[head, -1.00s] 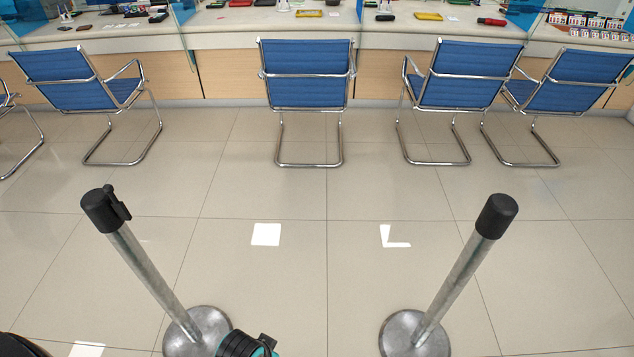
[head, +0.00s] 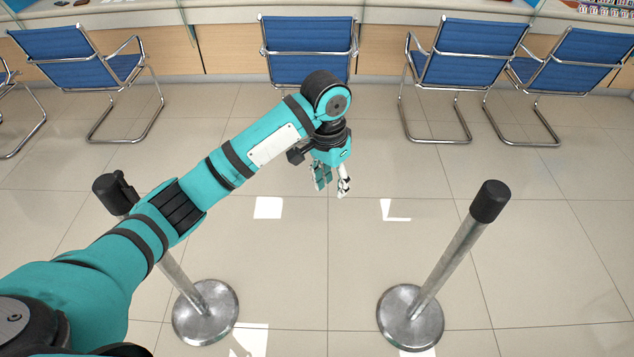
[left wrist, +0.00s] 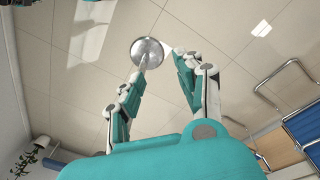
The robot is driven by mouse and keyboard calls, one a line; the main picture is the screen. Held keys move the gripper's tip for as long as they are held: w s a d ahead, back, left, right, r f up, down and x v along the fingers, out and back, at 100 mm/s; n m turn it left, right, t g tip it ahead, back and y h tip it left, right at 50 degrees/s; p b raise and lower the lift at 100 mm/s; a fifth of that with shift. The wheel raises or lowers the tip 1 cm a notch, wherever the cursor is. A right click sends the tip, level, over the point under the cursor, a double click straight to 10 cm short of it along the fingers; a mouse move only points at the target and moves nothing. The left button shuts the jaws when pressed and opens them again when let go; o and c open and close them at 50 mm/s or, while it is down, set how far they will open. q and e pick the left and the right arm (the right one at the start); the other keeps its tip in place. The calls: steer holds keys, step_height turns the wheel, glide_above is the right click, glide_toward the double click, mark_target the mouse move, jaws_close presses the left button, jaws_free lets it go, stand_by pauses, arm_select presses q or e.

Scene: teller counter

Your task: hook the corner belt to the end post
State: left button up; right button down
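Two grey metal posts with black heads stand upright on round bases. The left post (head: 178,275) has a small black tab on its head (head: 117,192) and is partly covered by my left arm. The right post (head: 452,258) has a plain black head (head: 490,201). No belt spans between them. My left gripper (head: 332,187) is open and empty, beyond and between the posts, touching neither. In the left wrist view its fingers (left wrist: 157,78) are apart, with one post's round base (left wrist: 147,52) seen past them. My right gripper is not in view.
Blue chairs (head: 307,48) with chrome frames line the counter (head: 400,12) at the back. The tiled floor (head: 360,260) between the posts is clear. A potted plant (left wrist: 30,158) shows at the lower left of the left wrist view.

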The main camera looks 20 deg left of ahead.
arm_select(q)
steer(key=w+a+r+n+y, duration=0.15)
steer(key=w+a+r, duration=0.3)
steer(key=r, duration=0.55)
step_height(320, 180, down, 17)
steer(key=p, duration=0.3)
steer(key=shift+a+f+p, duration=0.15)
steer(key=shift+a+p, duration=0.05)
steer(key=shift+p, duration=0.15)
steer(key=shift+h, duration=0.25)
steer(key=shift+c, duration=0.2)
jaws_close()
steer(key=c, duration=0.7)
jaws_free()
steer(key=shift+o, duration=0.2)
jaws_free()
